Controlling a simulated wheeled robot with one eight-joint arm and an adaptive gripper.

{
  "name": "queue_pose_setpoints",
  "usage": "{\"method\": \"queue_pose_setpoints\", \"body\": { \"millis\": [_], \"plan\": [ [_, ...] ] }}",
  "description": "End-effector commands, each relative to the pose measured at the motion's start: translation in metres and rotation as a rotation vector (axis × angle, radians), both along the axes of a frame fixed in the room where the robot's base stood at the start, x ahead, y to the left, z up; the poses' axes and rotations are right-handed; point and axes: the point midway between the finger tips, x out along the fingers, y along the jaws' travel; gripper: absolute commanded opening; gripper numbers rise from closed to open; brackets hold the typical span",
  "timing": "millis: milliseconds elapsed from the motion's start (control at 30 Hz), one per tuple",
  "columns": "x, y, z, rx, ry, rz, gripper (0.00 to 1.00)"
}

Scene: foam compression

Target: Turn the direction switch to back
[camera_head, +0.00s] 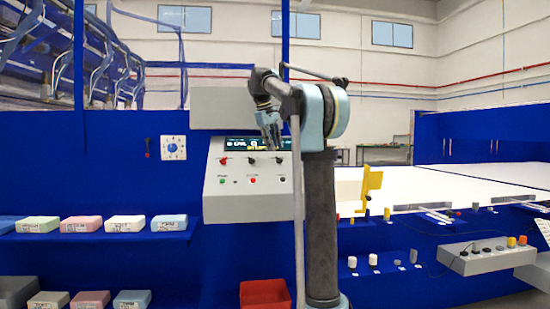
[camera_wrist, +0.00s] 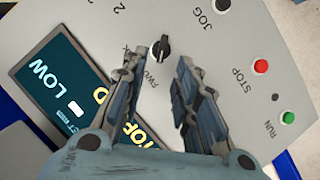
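The grey control panel (camera_head: 248,205) has a row of small knobs above a row of buttons. In the wrist view, a black rotary switch (camera_wrist: 161,47) sits on the panel beside a label that appears to read FWD, partly hidden by a finger. A pale mark shows on its upper part; I cannot tell its set position for sure. My gripper (camera_wrist: 160,72) is open, its two fingers apart, with the switch between and just beyond the tips. Contact is not visible. In the head view my gripper (camera_head: 270,130) is in front of the panel's display.
The wrist view shows a lit display (camera_wrist: 72,95) reading LOW, a red STOP button (camera_wrist: 260,67), a green RUN button (camera_wrist: 288,117) and a JOG button (camera_wrist: 222,5). Foam blocks (camera_head: 126,223) lie on shelves at left. A red bin (camera_head: 264,293) stands below the panel.

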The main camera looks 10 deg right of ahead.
Motion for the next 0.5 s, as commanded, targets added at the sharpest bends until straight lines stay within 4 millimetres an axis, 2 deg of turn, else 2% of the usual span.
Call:
{"method": "queue_pose_setpoints", "body": {
  "millis": [200, 500],
  "plan": [
    [0.007, -0.009, -0.031, 0.0, 0.0, 0.0, 0.28],
    [0.01, -0.014, -0.047, 0.0, 0.0, 0.0, 0.28]
  ]
}}
